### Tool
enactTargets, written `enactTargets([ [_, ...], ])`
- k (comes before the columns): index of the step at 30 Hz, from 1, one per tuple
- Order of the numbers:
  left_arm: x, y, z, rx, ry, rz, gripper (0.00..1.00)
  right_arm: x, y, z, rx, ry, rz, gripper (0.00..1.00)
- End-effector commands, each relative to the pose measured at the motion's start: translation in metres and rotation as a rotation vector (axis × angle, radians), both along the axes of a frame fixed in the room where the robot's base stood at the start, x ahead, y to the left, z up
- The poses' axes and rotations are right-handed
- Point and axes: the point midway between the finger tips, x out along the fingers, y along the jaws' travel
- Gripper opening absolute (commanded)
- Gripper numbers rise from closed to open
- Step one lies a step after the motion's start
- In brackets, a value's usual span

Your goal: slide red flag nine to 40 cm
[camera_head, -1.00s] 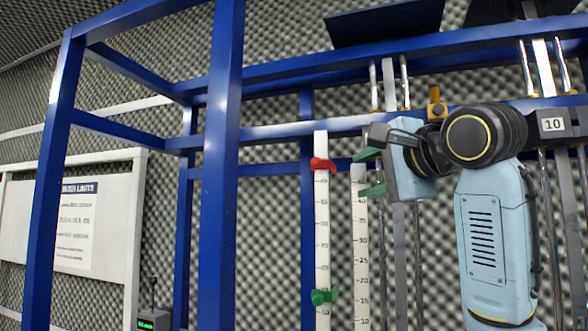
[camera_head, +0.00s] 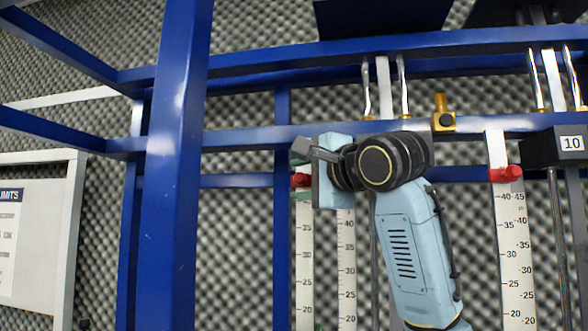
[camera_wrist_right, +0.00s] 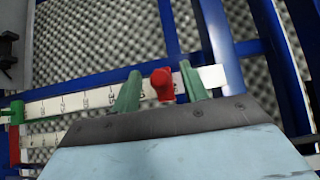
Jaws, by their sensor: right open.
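A red flag (camera_head: 300,180) sits near the top of the left white scale (camera_head: 304,250), partly hidden in the head view by my right gripper (camera_head: 307,163). In the right wrist view, this red flag (camera_wrist_right: 162,84) lies between the two green fingers of my right gripper (camera_wrist_right: 160,90). The fingers are open, one on each side of it along the scale (camera_wrist_right: 75,103). A gap shows on both sides, so I see no grip. The number nine is not readable anywhere. The flag's exact reading is hidden. My left gripper is not in view.
A second white scale (camera_head: 346,265) stands close to the right of the first. Another red flag (camera_head: 507,173) is on a scale beside the black block labelled 10 (camera_head: 555,147). Blue frame posts (camera_head: 170,200) and beams (camera_head: 450,125) surround the scales. Foam covers the wall behind.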

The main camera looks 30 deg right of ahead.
Motion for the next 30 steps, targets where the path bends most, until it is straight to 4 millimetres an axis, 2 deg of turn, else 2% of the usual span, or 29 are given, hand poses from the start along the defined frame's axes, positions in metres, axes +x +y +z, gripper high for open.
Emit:
enactTargets([
  [2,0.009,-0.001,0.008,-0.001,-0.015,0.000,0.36,0.012,0.001,0.002,-0.001,0.004,-0.001,0.44],
  [6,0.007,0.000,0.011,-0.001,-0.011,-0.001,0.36,0.023,0.003,0.001,0.000,0.001,-0.001,0.44],
  [16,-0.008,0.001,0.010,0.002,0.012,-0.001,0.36,0.026,0.004,-0.001,-0.001,0.000,-0.001,0.44],
  [26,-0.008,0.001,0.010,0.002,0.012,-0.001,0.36,0.026,0.004,0.000,0.000,0.000,0.000,0.02],
  [30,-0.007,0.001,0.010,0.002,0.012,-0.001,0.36,0.026,0.004,0.000,0.000,0.000,0.000,0.00],
])
